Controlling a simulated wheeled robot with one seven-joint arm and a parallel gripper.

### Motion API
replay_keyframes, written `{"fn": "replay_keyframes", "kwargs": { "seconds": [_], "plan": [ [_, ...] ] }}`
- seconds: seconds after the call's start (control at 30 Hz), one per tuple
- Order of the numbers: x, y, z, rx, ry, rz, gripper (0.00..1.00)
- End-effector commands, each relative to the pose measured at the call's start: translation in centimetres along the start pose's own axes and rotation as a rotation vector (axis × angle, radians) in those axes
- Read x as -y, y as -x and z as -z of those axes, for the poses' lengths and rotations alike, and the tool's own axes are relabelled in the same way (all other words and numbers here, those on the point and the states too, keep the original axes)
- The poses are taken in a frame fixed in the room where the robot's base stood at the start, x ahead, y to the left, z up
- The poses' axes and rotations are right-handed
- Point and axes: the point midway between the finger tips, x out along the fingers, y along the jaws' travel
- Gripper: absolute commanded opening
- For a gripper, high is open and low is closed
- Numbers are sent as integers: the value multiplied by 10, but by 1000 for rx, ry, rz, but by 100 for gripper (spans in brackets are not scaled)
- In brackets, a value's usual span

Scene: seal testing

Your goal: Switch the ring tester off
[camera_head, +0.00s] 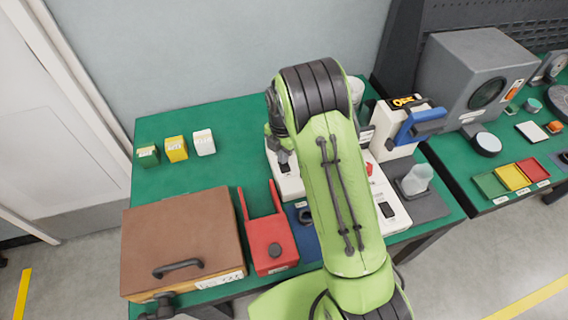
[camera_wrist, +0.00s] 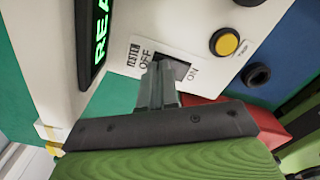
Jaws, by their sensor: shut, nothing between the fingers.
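The ring tester (camera_head: 290,187) is a white box on the green bench, largely hidden behind my green arm. In the wrist view its white panel (camera_wrist: 120,62) bears a dark rocker switch (camera_wrist: 183,68) in a plate marked TESTER, OFF and ON. My gripper (camera_wrist: 160,72) is shut and empty. Its fingertips are at the switch, towards the OFF side, covering part of it; I cannot tell if they touch it or which way the rocker is tipped. In the head view my gripper (camera_head: 283,157) points down over the tester.
A yellow button (camera_wrist: 225,42), a dark round socket (camera_wrist: 257,75) and a green-lit display (camera_wrist: 100,35) are near the switch. A red fixture (camera_head: 268,240) and brown box (camera_head: 180,235) stand in front and left. Small cartons (camera_head: 176,149) stand behind on open green bench.

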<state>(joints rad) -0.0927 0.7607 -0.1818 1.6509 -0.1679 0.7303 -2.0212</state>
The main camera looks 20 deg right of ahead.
Motion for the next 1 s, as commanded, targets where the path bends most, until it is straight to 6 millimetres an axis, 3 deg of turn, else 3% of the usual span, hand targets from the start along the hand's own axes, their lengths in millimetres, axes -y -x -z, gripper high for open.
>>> {"fn": "replay_keyframes", "kwargs": {
  "seconds": [0.23, 1.0],
  "plan": [
    [0, 4, 0, -1, 0, 1, 0],
    [0, 71, 0, 0, 0, 0, 0]
  ]
}}
